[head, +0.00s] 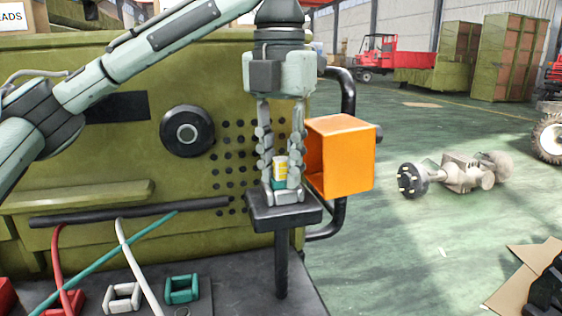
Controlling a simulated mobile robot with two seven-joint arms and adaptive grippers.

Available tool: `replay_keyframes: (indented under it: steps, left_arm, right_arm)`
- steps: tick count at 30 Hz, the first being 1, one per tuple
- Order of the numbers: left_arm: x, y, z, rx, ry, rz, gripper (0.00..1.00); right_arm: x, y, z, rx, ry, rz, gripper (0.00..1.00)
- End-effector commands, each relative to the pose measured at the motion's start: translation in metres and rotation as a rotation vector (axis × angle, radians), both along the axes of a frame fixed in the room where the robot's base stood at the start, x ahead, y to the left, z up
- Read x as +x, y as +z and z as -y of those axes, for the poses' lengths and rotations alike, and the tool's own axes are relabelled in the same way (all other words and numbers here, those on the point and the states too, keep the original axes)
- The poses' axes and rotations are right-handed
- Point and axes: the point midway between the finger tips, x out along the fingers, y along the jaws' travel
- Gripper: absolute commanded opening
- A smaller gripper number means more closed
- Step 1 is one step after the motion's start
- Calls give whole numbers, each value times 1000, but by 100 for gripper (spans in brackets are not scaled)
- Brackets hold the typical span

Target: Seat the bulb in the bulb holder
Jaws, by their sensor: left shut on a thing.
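My left gripper (280,178) points straight down at the centre of the head view, with its two fingers shut on a small bulb (281,166). The bulb looks upright, with white, yellow and teal bands, and the fingers hide its sides. Directly below is a dark square stand top (284,221) on a post, with a small pale piece, apparently the bulb holder (289,197), on it. The fingertips are at or just above this piece. I cannot tell whether the bulb's lower end is inside it. My right gripper is not in view.
An orange open box (345,157) is close to the right of the gripper. A green panel (100,160) with a black knob (187,132) stands behind. Coloured cables and several small brackets, including a teal one (182,290), lie at the lower left. Open floor is to the right.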

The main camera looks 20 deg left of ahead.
Motion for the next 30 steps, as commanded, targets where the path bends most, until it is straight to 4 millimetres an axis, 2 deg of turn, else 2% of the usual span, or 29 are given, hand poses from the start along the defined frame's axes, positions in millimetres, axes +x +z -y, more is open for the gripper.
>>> replay_keyframes:
  steps: [1,3,4,9,30]
  left_arm:
    - [-2,-12,1,7,-3,-21,0]
    - [-2,-13,1,9,-3,-24,0]
    - [-2,-13,1,9,-4,-25,25]
    - [-3,-14,1,9,-6,-26,45]
    - [-2,-10,0,9,-3,-21,45]
  right_arm:
    - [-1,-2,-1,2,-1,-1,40]
    - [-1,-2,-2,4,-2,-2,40]
    - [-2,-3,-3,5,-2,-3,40]
    - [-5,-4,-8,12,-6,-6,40]
    - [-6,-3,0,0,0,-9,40]
